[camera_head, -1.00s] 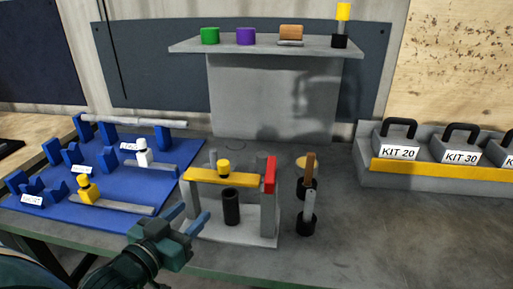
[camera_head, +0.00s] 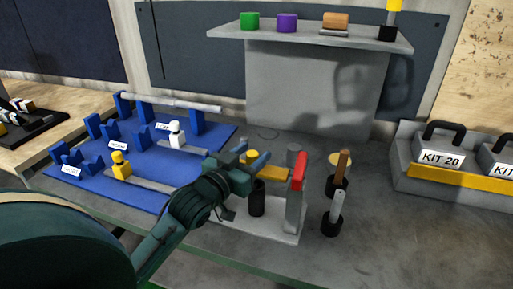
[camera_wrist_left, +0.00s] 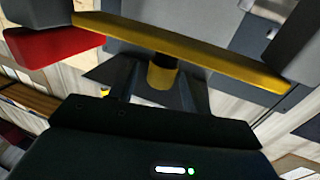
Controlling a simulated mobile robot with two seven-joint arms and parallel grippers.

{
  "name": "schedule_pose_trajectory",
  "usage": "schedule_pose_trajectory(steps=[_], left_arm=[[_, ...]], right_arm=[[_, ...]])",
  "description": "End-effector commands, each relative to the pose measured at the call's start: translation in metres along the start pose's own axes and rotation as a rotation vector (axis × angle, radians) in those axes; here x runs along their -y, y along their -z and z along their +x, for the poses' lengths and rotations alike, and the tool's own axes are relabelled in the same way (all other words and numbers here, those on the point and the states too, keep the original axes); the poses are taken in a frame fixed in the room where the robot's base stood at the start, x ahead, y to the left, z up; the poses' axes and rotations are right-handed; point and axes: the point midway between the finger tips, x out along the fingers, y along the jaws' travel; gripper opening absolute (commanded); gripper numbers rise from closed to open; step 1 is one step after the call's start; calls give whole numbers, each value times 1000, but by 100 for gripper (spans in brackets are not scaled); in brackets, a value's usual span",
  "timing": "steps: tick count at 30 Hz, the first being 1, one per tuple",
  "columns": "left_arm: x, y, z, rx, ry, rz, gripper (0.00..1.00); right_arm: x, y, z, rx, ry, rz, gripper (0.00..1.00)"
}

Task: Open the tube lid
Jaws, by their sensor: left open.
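The tube fixture is a stand with grey posts and a yellow crossbar (camera_head: 270,172), with a red tab (camera_head: 300,170) at its right end. A yellow knob (camera_head: 252,157) sits on the bar. A black upright tube (camera_head: 257,198) stands under the bar on the grey base plate (camera_head: 280,232). My left gripper (camera_head: 245,163) is open at the knob and hides the bar's left part. In the left wrist view the yellow knob (camera_wrist_left: 162,72) lies between the open fingers (camera_wrist_left: 160,88), beside the yellow bar (camera_wrist_left: 190,55). I cannot tell whether they touch it. My right gripper is not in view.
Black holders with upright handles (camera_head: 333,222) stand right of the fixture. A blue mat (camera_head: 150,190) with blocks and bars lies left. A raised grey shelf (camera_head: 310,38) with coloured caps stands behind. Kit boxes (camera_head: 440,160) sit at the right. Bare table lies in front right.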

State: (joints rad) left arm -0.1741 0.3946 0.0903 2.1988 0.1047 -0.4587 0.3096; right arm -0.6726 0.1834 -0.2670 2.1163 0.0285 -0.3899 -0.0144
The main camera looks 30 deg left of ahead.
Motion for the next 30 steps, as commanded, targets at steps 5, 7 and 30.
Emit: schedule_pose_trajectory(steps=[5, 7, 30], left_arm=[[0, 0, 19, 0, 0, 0, 48], [0, 0, 22, 0, 0, 1, 48], [0, -1, 23, 1, 0, 0, 10]], right_arm=[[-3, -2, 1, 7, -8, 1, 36], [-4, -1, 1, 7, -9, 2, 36], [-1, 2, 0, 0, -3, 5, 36]])
